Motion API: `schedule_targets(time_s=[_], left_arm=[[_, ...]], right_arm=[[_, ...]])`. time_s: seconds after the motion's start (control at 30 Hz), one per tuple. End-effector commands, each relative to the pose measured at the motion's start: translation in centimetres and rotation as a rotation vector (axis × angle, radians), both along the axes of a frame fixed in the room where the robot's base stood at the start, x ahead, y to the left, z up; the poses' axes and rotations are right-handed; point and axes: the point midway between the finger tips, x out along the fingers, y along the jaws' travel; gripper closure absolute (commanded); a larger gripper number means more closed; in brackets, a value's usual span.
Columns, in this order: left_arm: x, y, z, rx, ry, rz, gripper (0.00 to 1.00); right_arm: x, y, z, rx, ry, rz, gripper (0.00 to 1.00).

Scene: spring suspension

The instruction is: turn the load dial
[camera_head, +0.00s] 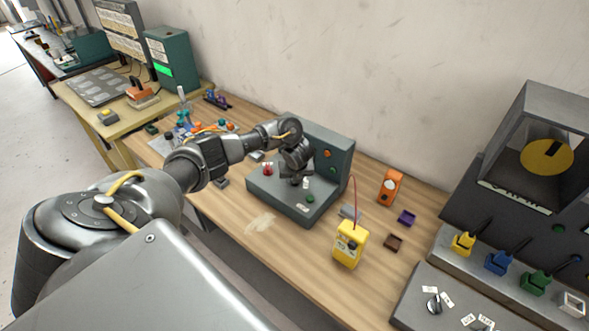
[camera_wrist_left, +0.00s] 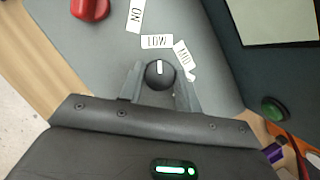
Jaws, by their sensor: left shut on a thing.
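The dial (camera_wrist_left: 159,73) is a round black knob with a white pointer mark, on the flat base of a grey machine (camera_head: 280,203). In the left wrist view its mark points up towards the LOW label (camera_wrist_left: 156,41); the MID label (camera_wrist_left: 183,54) lies to the right. My left gripper (camera_wrist_left: 160,86) is shut on the dial, with one finger on each side of it. In the head view the left gripper (camera_head: 294,178) points down over the machine's base and hides the dial. My right gripper is not in view.
A yellow meter (camera_head: 350,246) and an orange device (camera_head: 390,186) stand to the right. Another grey panel with a black dial (camera_head: 433,304) is at lower right. The machine's upright wall stands behind the gripper.

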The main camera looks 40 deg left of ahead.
Motion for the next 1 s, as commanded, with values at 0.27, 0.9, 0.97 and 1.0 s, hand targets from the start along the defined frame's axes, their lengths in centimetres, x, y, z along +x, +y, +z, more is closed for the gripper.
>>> schedule_targets(time_s=[0.27, 0.9, 0.97, 1.0], left_arm=[[0.0, 0.0, 0.0, 0.000, -0.002, 0.004, 0.89], [-0.2, -0.4, 1.4, -0.001, -0.003, -0.001, 0.45], [-0.5, -0.7, 2.4, 0.001, -0.004, -0.003, 0.45], [-0.7, -0.9, 3.5, 0.002, -0.006, -0.003, 0.45]], right_arm=[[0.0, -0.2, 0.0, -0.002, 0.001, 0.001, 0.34], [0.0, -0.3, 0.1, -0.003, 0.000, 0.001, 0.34], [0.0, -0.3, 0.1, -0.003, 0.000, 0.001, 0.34], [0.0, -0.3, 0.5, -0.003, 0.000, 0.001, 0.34]])
